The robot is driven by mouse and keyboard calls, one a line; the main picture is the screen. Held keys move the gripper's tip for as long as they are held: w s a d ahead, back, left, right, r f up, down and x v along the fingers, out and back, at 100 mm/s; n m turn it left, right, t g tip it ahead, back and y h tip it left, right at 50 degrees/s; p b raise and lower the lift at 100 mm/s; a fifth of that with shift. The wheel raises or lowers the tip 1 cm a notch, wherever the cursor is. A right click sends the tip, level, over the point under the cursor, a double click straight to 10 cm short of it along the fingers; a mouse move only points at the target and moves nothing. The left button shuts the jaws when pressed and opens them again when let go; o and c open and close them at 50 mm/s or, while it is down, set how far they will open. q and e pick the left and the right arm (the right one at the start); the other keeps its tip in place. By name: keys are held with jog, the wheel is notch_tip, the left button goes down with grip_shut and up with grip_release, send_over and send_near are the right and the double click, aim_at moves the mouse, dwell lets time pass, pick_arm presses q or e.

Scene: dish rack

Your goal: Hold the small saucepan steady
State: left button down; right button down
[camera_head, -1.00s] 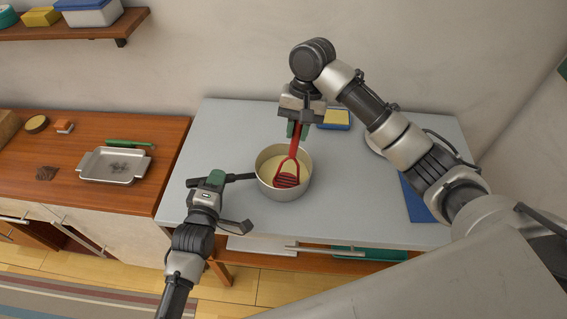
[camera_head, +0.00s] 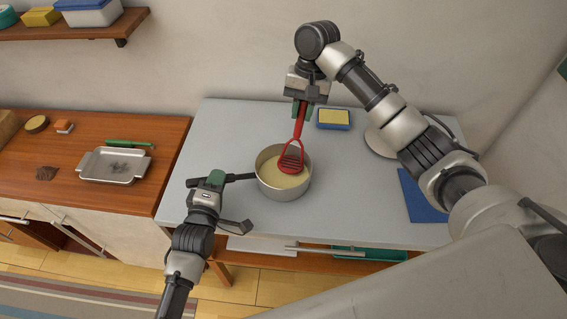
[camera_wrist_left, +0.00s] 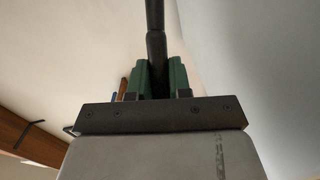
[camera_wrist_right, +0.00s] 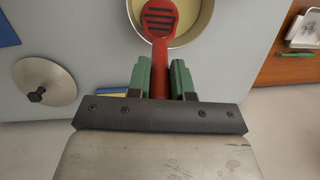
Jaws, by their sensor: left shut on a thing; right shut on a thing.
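The small saucepan (camera_head: 285,192) stands upright on the grey counter, with pale yellow content inside. Its dark handle (camera_head: 240,177) points left. My left gripper (camera_head: 216,179) is shut on the handle; in the left wrist view the handle (camera_wrist_left: 155,50) passes between the green fingers (camera_wrist_left: 158,78). My right gripper (camera_head: 302,108) is shut on the red masher (camera_head: 299,128) above the far side of the pan. The masher's slotted head is over or in the pan's content; I cannot tell how deep. The right wrist view also shows the masher (camera_wrist_right: 160,70) between the fingers.
A yellow and blue sponge (camera_head: 333,119) lies behind the pan to the right. A round lid (camera_wrist_right: 45,85) and a blue mat (camera_head: 420,195) are at the right. A metal tray (camera_head: 113,166) sits on the wooden counter at the left. The counter (camera_head: 350,205) right of the pan is clear.

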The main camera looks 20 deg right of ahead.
jog(key=shift+f, duration=0.6)
jog(key=a, duration=0.2)
jog(key=a+r, duration=0.1)
jog(key=a, duration=0.2)
jog(key=shift+s+r, duration=0.15)
jog(key=shift+s, duration=0.05)
jog(key=shift+f, duration=0.65)
